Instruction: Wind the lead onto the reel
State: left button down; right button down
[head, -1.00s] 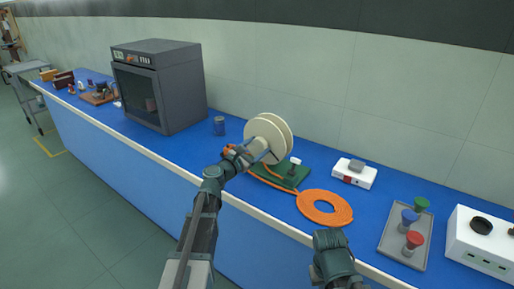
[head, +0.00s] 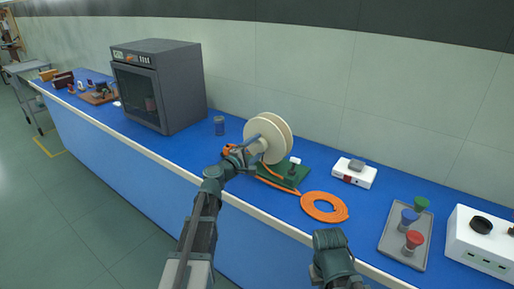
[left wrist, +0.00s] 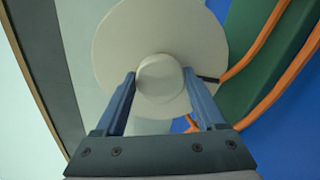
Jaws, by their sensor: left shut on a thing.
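The cream reel (head: 268,137), with two round flanges, stands upright on a green base (head: 292,177) on the blue bench. My left gripper (head: 250,153) is at the reel's near side. In the left wrist view, its two fingers are closed around a round pale knob (left wrist: 160,78) in front of the reel's pale disc (left wrist: 190,35). The orange lead (head: 325,207) lies as a flat coil right of the base, with a strand running toward the reel. Orange strands also show in the left wrist view (left wrist: 258,45). Winding between the flanges is hidden.
A small black post with a white top (head: 295,161) stands on the base. A white box (head: 355,173) and a grey tray (head: 398,250) of coloured-topped items are to the right.

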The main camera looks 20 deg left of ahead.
pick_arm(q)
jog(key=m, duration=0.5)
jog(key=shift+m, duration=0.3)
jog(key=m, duration=0.5)
jog(key=shift+f+m, duration=0.1)
jog(key=shift+m, duration=0.2)
jog(key=m, duration=0.9)
jog(key=shift+m, duration=0.4)
jog(key=m, duration=0.3)
jog(key=shift+a+m, duration=0.1)
jog(key=shift+m, duration=0.3)
jog(key=m, duration=0.3)
jog(key=shift+m, duration=0.3)
jog(key=m, duration=0.3)
jog(key=shift+m, duration=2.1)
